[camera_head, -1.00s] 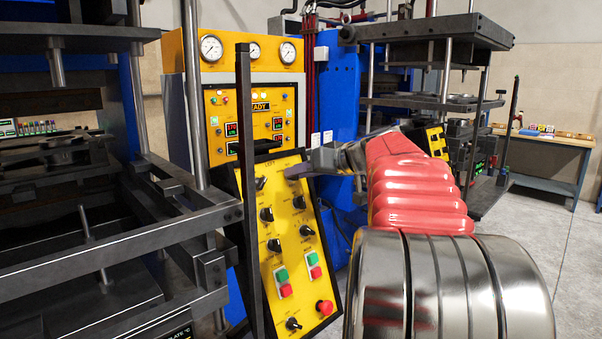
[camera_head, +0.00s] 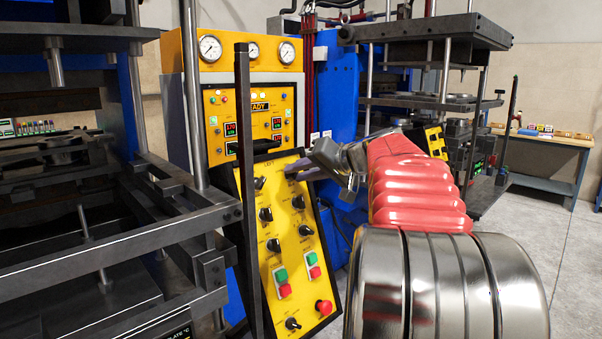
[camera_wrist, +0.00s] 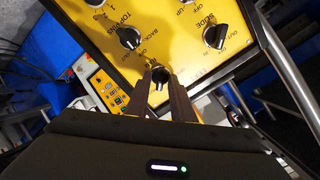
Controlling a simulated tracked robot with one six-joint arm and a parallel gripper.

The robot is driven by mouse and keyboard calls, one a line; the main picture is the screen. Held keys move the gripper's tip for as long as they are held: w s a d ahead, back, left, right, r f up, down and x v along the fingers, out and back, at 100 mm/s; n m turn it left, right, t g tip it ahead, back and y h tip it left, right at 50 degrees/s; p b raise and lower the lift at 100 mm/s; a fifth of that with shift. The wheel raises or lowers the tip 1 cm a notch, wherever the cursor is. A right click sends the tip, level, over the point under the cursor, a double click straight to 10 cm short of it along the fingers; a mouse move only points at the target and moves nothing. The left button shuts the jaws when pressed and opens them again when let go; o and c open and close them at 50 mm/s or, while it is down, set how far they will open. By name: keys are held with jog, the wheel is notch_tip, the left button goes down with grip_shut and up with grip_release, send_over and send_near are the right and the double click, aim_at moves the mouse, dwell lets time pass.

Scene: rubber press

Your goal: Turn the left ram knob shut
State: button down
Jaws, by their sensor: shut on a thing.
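The sloped yellow control panel (camera_head: 284,262) stands at the centre of the head view, with several black knobs on it. My gripper (camera_head: 297,169) is at its upper right corner and covers the knob there. In the wrist view, my two dark fingers (camera_wrist: 161,78) are shut on a black knob (camera_wrist: 159,76) near the panel's edge, one finger on either side. The fingers hide part of this knob, and its label is too small to read surely, so I cannot tell from the lettering that it is the left ram knob.
Other black knobs (camera_head: 299,202) sit close below, with green and red buttons (camera_head: 282,275) and a red stop button (camera_head: 323,307). A dark upright bar (camera_head: 244,180) stands before the panel's left edge. Press frames (camera_head: 150,230) fill the left. Open floor lies right.

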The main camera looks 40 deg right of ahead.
jog(key=shift+d, duration=0.1)
jog(key=c, duration=1.9)
grip_release()
jog(key=shift+o, duration=0.2)
jog(key=a+v, duration=0.1)
jog(key=v, duration=1.2)
jog(key=shift+s+d, duration=0.45)
